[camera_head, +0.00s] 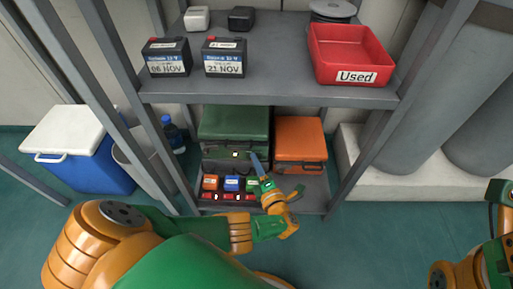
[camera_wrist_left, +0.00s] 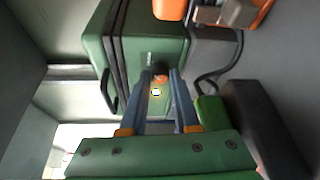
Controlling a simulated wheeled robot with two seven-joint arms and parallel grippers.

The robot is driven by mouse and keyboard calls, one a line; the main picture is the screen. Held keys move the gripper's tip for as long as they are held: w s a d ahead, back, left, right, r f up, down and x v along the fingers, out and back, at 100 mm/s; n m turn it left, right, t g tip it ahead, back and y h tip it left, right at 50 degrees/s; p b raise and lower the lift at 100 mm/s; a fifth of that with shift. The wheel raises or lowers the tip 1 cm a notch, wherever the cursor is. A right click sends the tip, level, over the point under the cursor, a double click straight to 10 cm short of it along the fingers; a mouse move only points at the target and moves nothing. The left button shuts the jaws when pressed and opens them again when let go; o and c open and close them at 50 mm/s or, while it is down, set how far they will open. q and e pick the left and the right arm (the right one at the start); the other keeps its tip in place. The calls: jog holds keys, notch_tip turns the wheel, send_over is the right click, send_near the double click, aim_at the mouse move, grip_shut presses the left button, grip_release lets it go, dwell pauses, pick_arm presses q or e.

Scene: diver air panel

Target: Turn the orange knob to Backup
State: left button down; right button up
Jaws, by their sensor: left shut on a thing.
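The green case (camera_head: 235,125) stands on the lower shelf; its front faces me in the left wrist view (camera_wrist_left: 165,50). A small orange knob (camera_wrist_left: 160,79) is on that face, between the blue fingertips of my left gripper (camera_wrist_left: 160,75). The fingers close on it from both sides and hide part of it; its pointing direction cannot be read. A small white-and-dark mark (camera_wrist_left: 156,92) shows just beside it. In the head view my left gripper (camera_head: 256,160) reaches the case front, and the knob is not clear there. Only parts of my right arm show at the right edge.
An orange case (camera_head: 300,140) stands right of the green one. Small orange, blue and green blocks (camera_head: 231,184) sit in front, close to my left wrist. The upper shelf (camera_head: 270,93) holds dark batteries and a red tray (camera_head: 350,52). Shelf posts stand on both sides.

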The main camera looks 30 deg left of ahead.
dwell(0.3)
pick_arm(q)
jog(key=c, duration=0.6)
grip_release()
jog(key=shift+c, duration=0.2)
